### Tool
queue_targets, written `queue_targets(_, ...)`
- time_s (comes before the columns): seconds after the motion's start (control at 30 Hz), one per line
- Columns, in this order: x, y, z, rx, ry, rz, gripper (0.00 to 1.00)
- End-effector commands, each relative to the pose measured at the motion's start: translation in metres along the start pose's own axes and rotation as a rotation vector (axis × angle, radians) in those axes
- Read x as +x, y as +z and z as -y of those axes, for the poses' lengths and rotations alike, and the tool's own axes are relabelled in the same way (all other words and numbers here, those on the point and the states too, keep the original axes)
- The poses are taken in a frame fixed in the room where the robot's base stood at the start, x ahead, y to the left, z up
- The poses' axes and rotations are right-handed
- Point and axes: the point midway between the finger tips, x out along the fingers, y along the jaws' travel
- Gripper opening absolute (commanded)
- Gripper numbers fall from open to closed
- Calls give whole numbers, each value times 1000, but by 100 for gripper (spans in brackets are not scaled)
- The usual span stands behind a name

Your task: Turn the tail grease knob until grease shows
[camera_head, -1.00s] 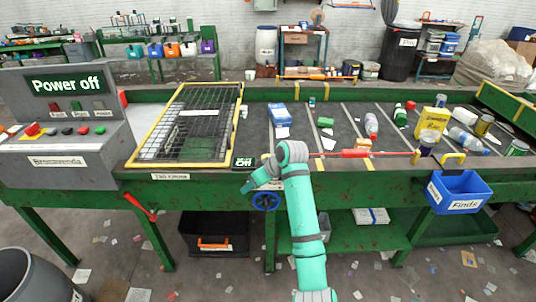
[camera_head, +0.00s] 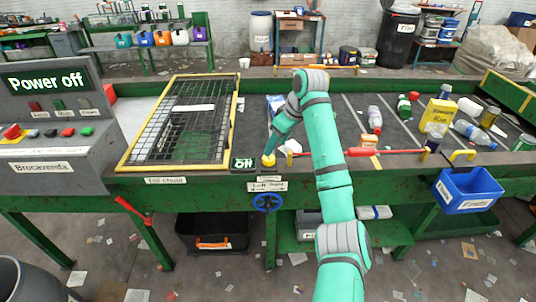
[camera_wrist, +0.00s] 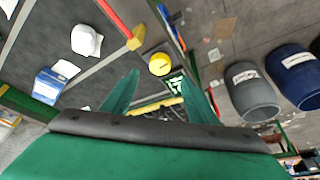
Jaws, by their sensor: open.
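A round yellow knob (camera_head: 268,160) sits at the near edge of the belt frame, beside a small dark green sign (camera_head: 243,163) with white marks. In the wrist view the knob (camera_wrist: 160,64) lies just beyond the fingertips, about midway between them. My gripper (camera_head: 273,146) points down at the knob from above. In the wrist view my gripper (camera_wrist: 161,77) is open with nothing between its fingers. I cannot tell whether a fingertip touches the knob. No grease is visible.
A red bar (camera_head: 360,152) runs along the belt edge right of the knob. A yellow-framed mesh guard (camera_head: 122,160) lies to the left. A blue handwheel (camera_head: 267,202) hangs below the frame. A blue bin (camera_head: 468,207) hangs at the right. Bottles and boxes lie on the belt.

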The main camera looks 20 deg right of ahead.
Motion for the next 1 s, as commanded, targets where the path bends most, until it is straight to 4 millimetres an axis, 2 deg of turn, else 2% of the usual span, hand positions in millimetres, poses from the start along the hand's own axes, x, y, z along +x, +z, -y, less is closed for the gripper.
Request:
queue_targets(0.2,41,-1,2,-1,-2,2,54)
queue_targets(0.4,66,-4,4,-5,-2,0,54)
queue_targets(0.6,74,-4,3,-5,-2,0,54)
queue_targets(0.83,74,-4,3,-5,-1,-1,54)
queue_targets(0.87,74,-4,3,-5,-1,-1,49)
queue_targets(1.0,74,-4,3,-5,-1,-1,15)
